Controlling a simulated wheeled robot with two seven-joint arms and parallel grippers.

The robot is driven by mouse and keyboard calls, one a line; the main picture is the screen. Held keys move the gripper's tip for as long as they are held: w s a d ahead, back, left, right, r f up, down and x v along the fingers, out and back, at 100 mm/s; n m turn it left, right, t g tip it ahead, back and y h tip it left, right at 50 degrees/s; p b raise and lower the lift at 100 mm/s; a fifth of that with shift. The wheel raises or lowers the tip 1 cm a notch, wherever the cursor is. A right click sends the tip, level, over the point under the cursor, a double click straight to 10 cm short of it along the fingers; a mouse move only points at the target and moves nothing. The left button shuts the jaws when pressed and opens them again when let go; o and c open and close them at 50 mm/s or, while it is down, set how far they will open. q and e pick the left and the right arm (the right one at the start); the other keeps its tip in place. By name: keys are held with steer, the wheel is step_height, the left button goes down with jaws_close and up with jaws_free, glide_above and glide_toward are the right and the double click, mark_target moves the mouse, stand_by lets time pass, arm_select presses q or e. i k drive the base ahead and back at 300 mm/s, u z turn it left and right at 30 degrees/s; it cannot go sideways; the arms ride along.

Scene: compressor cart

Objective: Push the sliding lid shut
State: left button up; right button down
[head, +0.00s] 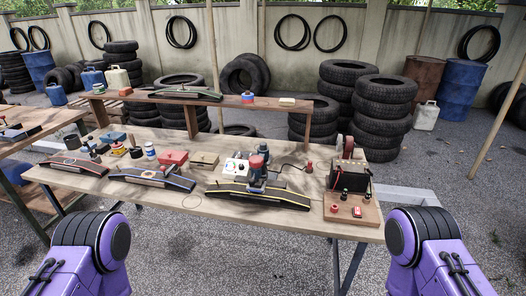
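No sliding lid can be made out for certain at this size. A small red box (173,157) and a tan box (204,160) lie near the middle of the wooden workbench (305,215); I cannot tell whether either has a sliding lid. A compressor-like machine (350,178) stands on a wooden board at the bench's right end. Purple links of my two arms show at the lower left and lower right, in front of the bench. Neither of my grippers is in view.
Long dark tools with yellow trim (284,199) and blue trim (152,177) lie along the bench's front edge. A red and blue device (258,168) stands behind them. A raised shelf (235,101) spans the bench's back. Stacked tires (383,112) stand behind.

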mark_target(199, 157)
steer(key=z, duration=0.9)
steer(key=i, duration=0.9)
steer(key=u, duration=0.65)
